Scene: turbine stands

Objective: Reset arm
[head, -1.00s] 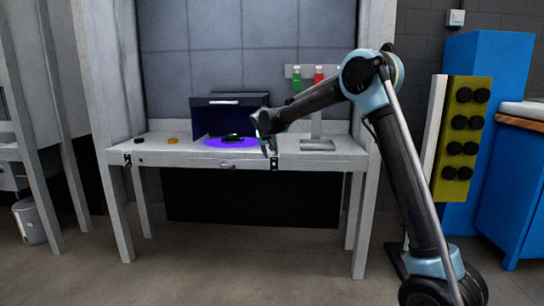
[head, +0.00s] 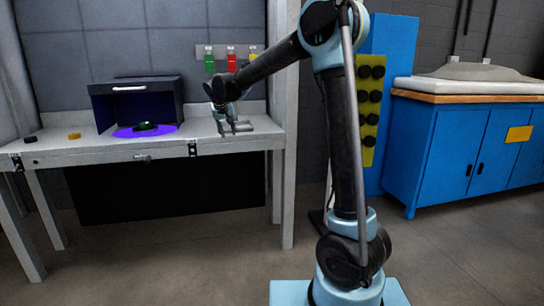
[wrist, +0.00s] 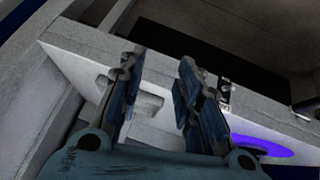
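My gripper (head: 228,127) is at the end of my bent arm, which crosses the right half of the head view. In the head view it shows small, pointing down by the right part of the white workbench (head: 60,155). In the wrist view, the two dark blue fingers of my gripper (wrist: 155,72) stand apart. Nothing is held between them; the pale bench surface shows behind. I cannot tell how high above the bench the fingertips are.
A dark box (head: 135,92) and a small dark object (head: 144,126) on a purple-lit disc (head: 124,134) are on the bench. Blue cabinets (head: 470,150) stand right. Open floor lies in front.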

